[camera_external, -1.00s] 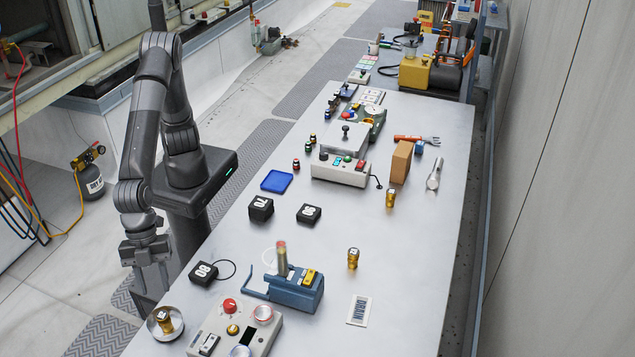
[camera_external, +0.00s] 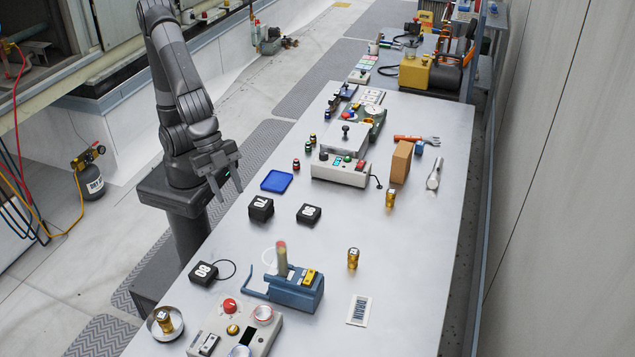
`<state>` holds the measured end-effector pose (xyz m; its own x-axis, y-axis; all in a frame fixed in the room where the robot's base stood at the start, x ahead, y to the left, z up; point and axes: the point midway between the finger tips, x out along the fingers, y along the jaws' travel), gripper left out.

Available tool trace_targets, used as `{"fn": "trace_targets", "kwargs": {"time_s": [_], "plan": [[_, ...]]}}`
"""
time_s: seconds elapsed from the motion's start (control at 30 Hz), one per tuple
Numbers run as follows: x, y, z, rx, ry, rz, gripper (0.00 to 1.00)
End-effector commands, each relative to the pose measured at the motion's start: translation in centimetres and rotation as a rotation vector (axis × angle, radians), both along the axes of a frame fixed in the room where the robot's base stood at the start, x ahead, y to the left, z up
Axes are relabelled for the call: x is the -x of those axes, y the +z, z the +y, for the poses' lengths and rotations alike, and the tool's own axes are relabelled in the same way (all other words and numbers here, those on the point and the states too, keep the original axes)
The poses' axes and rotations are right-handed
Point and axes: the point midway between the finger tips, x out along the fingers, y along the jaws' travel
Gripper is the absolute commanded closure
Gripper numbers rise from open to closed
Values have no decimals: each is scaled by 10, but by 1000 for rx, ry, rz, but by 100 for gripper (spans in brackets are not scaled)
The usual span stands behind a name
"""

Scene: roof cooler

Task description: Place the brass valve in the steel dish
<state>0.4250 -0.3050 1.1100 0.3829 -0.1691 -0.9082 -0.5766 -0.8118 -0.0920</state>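A round steel dish (camera_external: 178,328) stands at the near left corner of the table, with a brass valve (camera_external: 164,321) inside it. A second brass valve (camera_external: 353,258) stands upright on the table, right of the blue tool. A third brass valve (camera_external: 390,198) stands farther back beside the brown block. My gripper (camera_external: 229,192) is over the table's left edge, left of the blue tray, well away from all three valves. Its fingers look spread apart with nothing between them.
A blue tool (camera_external: 295,291) and a grey control box (camera_external: 240,325) with knobs fill the near end. Black blocks (camera_external: 261,208) and a blue tray (camera_external: 276,181) lie near my gripper. A brown block (camera_external: 401,161) stands at the right. The table's right middle is clear.

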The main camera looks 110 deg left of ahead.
Motion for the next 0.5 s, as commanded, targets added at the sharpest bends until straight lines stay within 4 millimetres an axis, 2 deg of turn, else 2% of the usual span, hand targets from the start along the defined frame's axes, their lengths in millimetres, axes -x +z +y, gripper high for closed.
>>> {"fn": "trace_targets", "kwargs": {"time_s": [0.03,0.2,0.4,0.5], "plan": [[0,9,32,1,52,-11,62],[15,25,126,7,209,-22,62],[55,30,218,34,387,-32,62],[80,27,254,55,469,-35,62]]}}
